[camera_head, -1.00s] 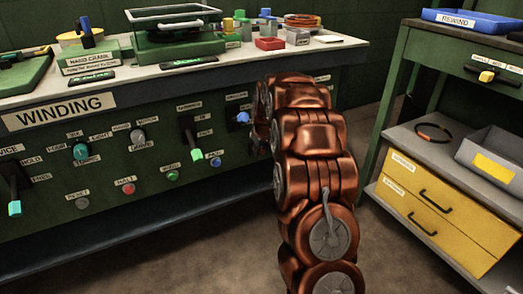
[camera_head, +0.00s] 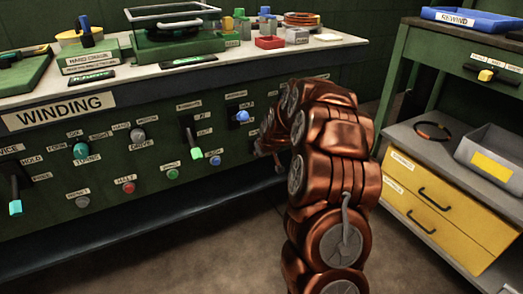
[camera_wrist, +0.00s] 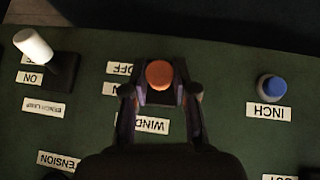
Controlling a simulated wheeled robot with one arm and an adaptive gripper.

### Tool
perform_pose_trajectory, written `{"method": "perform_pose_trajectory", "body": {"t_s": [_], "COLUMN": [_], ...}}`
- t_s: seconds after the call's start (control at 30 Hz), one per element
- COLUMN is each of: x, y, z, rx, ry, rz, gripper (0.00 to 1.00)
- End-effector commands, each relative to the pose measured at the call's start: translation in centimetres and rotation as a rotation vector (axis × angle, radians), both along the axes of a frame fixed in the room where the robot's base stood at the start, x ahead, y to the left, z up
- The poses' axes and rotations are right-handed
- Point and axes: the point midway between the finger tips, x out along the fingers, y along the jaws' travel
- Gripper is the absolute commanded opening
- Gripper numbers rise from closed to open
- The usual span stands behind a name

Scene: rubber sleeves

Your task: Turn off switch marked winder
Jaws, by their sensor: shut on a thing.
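The winder switch shows in the wrist view as a lever with an orange tip (camera_wrist: 159,75) on a dark base. Labels appear upside down there: a partly covered one starting "WIND" (camera_wrist: 150,125) lies below the switch, and "OFF" (camera_wrist: 120,68) is to its left. The tip is about level with "OFF" in the picture. My gripper (camera_wrist: 160,92) has one finger on each side of the lever and is shut on it. In the head view my gripper (camera_head: 266,146) is at the panel front, mostly hidden by my arm, and the switch is hidden.
In the wrist view a white-tipped lever (camera_wrist: 33,44) stands left and a blue inch button (camera_wrist: 271,89) right. In the head view the green winding panel (camera_head: 60,165) carries several knobs and levers. A yellow drawer unit (camera_head: 440,205) stands right. Dark floor lies between.

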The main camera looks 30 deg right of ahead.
Motion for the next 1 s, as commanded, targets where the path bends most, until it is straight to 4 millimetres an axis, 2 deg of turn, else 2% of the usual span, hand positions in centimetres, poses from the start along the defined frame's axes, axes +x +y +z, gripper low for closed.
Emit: {"method": "perform_pose_trajectory", "body": {"t_s": [0.6, 1.0], "x": [-0.1, 0.0], "y": [0.1, 0.1], "z": [-2.3, -2.7], "rx": [-0.026, -0.035], "ry": [-0.331, -0.427], "rz": [0.0, 0.002], "gripper": [0.0, 0.0]}}
